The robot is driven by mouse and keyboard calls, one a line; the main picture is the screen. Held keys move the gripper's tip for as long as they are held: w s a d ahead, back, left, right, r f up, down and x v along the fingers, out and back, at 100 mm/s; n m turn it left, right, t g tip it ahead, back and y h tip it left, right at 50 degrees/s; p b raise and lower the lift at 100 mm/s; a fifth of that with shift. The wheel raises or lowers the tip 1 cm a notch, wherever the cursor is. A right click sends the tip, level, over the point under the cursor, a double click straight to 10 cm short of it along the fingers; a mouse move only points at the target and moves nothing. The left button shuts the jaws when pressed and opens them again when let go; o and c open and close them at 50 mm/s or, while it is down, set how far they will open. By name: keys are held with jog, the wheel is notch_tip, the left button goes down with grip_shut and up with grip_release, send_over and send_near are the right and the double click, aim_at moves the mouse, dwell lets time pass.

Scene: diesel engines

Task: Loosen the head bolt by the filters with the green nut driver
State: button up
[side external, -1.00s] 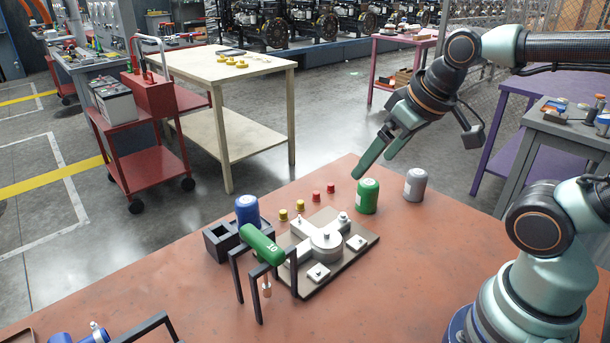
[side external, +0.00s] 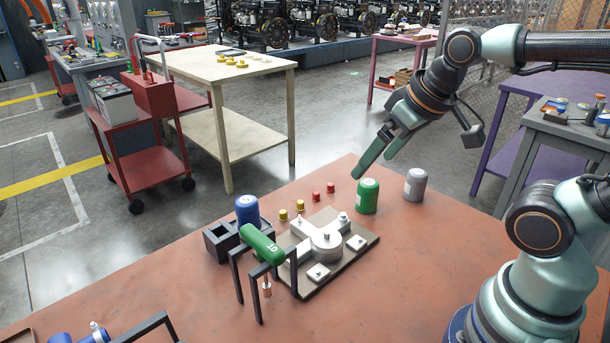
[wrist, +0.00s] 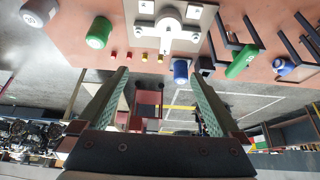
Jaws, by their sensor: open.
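The green nut driver (side external: 262,243) lies tilted in a black stand (side external: 236,277), its shaft hanging below the handle; it also shows in the wrist view (wrist: 242,60). The engine head mock-up (side external: 326,245) sits on a flat plate with several bolts. One bolt (side external: 343,217) stands at the plate's far corner, beside the green canister (side external: 367,197), which looks like a filter. A grey canister (side external: 415,186) stands to its right. My gripper (side external: 375,167) is open and empty, in the air above the table's far edge, away from the driver.
A blue canister (side external: 247,211) and a black open box (side external: 221,241) stand left of the plate. Small yellow caps (side external: 283,215) and red caps (side external: 316,196) line the plate's far side. A blue tool (side external: 84,337) lies at lower left.

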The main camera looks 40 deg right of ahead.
jog(key=shift+c, duration=1.2)
jog(key=g, duration=0.6)
send_over(261, 238)
jog(key=shift+f, duration=5.55)
grip_shut()
